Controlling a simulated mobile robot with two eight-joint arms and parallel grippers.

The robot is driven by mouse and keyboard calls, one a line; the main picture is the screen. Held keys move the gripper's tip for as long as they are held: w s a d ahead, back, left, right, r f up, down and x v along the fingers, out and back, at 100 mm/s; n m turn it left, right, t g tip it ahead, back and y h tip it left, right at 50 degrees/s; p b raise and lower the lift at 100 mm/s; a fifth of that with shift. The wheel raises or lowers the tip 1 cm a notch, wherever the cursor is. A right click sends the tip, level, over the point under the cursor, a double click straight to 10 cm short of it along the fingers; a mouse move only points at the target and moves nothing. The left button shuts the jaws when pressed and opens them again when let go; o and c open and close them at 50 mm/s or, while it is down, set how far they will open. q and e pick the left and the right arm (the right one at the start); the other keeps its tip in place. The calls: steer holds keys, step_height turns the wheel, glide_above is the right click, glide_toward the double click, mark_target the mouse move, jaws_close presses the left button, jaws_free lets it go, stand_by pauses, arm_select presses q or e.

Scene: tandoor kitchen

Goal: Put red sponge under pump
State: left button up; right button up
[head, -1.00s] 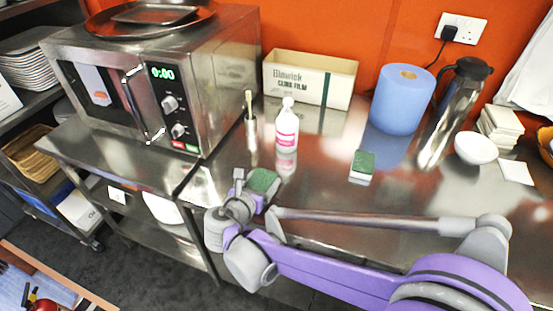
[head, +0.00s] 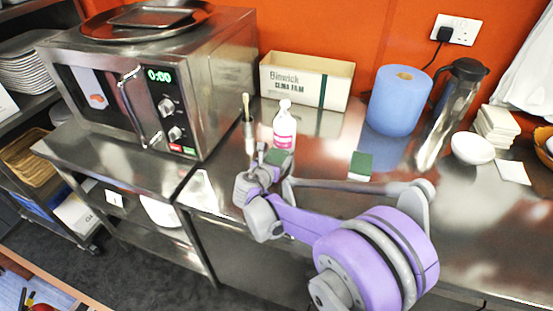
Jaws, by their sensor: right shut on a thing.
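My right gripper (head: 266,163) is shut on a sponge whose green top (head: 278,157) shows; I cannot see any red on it. It is just in front of a white-capped bottle (head: 284,128) with a pink label, and the sponge overlaps the bottle's base in the picture. I cannot tell whether they touch. No clear pump head shows on the bottle. A second sponge (head: 360,166), green on top with a pale side, lies on the steel counter to the right. My left gripper is not in view.
A metal cup with a brush (head: 249,131) stands left of the bottle, near the microwave (head: 150,80). Behind are a cling film box (head: 306,78) and a blue paper roll (head: 398,100). A steel jug (head: 450,115) and white bowl (head: 472,148) stand right. The steel counter (head: 480,220) is clear at front right.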

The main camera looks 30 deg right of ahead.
steer(key=shift+f, duration=0.2)
steer(key=o, duration=1.1)
steer(key=shift+o, duration=0.2)
steer(key=shift+r, duration=0.15)
steer(key=shift+s+a+r, duration=0.15)
steer(key=v, duration=1.1)
steer(key=shift+s+a+r, duration=0.15)
steer(key=shift+s+a, duration=0.05)
